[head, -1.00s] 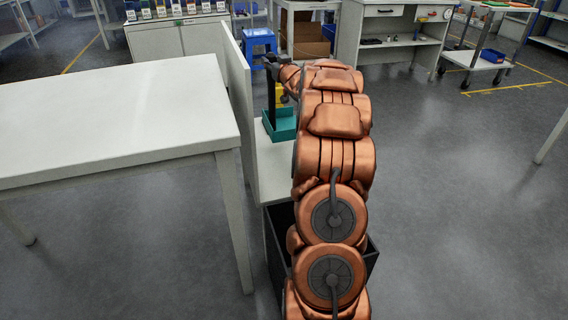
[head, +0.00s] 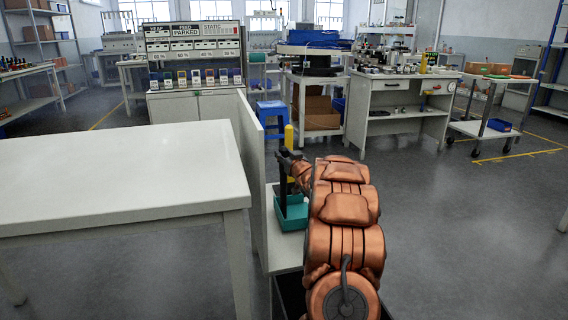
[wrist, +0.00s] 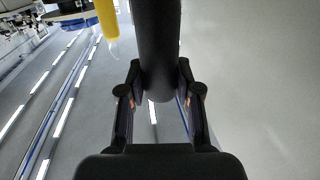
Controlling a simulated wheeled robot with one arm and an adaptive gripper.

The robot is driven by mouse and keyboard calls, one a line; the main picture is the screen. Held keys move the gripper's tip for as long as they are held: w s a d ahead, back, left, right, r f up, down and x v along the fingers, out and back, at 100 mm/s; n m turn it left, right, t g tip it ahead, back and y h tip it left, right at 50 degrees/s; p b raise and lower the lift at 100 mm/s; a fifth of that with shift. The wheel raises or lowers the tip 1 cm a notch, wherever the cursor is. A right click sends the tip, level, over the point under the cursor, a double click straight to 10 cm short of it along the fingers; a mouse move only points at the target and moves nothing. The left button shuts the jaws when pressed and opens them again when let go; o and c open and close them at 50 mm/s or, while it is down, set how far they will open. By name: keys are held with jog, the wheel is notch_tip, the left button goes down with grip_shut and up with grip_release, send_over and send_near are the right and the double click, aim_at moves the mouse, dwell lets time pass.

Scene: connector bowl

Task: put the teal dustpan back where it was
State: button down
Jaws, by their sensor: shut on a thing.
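The teal dustpan (head: 291,213) is in the middle of the head view, low beside a white upright panel, over a low white surface (head: 284,252). Its dark handle (head: 284,182) stands up from the pan. My gripper (head: 291,163) is at the top of that handle. In the wrist view my gripper (wrist: 160,100) has its two fingers on either side of the thick dark handle (wrist: 160,45), shut on it. The pan itself is out of the wrist view. I cannot tell whether the pan touches the surface.
A white panel (head: 251,165) stands close left of the dustpan, with a white table (head: 120,175) beyond it. A yellow object (head: 289,137) stands just behind my gripper. A blue stool (head: 271,115) is farther back. Open floor (head: 450,230) lies to the right.

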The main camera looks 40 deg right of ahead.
jog(key=shift+f, duration=0.55)
jog(key=c, duration=0.8)
grip_release()
jog(key=shift+f, duration=0.15)
jog(key=shift+s, duration=0.15)
jog(key=p+v, duration=0.2)
jog(key=v, duration=0.9)
jog(key=shift+s+a, duration=0.15)
jog(key=shift+s, duration=0.2)
